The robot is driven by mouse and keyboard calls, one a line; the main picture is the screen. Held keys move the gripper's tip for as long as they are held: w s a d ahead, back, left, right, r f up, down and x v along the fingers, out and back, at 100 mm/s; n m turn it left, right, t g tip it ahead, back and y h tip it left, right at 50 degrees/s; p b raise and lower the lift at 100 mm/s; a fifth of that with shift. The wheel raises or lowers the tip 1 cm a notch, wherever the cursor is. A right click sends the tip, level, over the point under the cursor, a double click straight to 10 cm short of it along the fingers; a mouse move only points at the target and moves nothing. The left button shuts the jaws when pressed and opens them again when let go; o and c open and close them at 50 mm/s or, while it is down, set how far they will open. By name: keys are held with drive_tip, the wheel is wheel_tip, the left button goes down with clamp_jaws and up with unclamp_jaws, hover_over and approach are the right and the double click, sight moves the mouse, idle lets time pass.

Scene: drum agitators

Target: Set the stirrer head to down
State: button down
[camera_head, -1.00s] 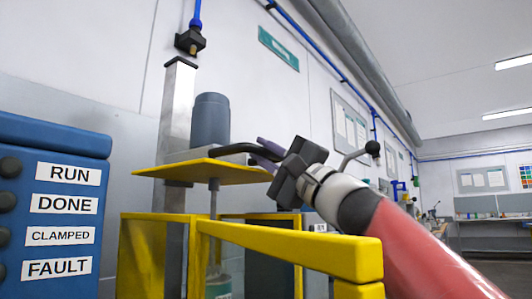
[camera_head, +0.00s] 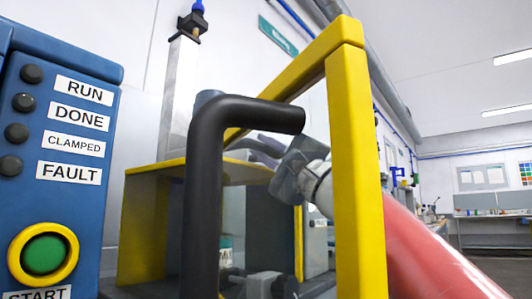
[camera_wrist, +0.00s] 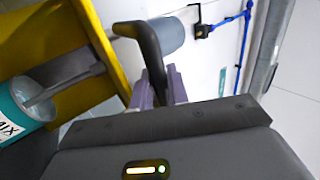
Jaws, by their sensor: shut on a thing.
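The stirrer head is a yellow plate (camera_head: 155,167) with a blue-grey motor (camera_head: 209,96), set on a tall metal column (camera_head: 180,85). In the wrist view its motor (camera_wrist: 168,34) and yellow plate (camera_wrist: 85,70) show, with a grey shaft (camera_wrist: 65,83) reaching to the open mouth of a white and teal drum (camera_wrist: 20,115). My gripper (camera_head: 264,147) is shut on the head's black bent handle (camera_wrist: 150,48); its purple fingers (camera_wrist: 162,88) are either side of it. In the head view a guard and its handle partly hide the head.
A yellow guard frame (camera_head: 356,170) with a large black handle (camera_head: 203,190) stands close in front, beside my arm. A blue panel (camera_head: 60,130) with lamps and a green button (camera_head: 43,254) is at left. A black fitting on a blue hose (camera_head: 192,24) hangs above.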

drive_tip(key=shift+w+f, duration=0.15)
drive_tip(key=shift+f, duration=0.2)
drive_tip(key=c, duration=1.7)
unclamp_jaws()
drive_tip(key=b+v, duration=0.2)
drive_tip(key=v, duration=0.6)
drive_tip(key=shift+r, duration=0.2)
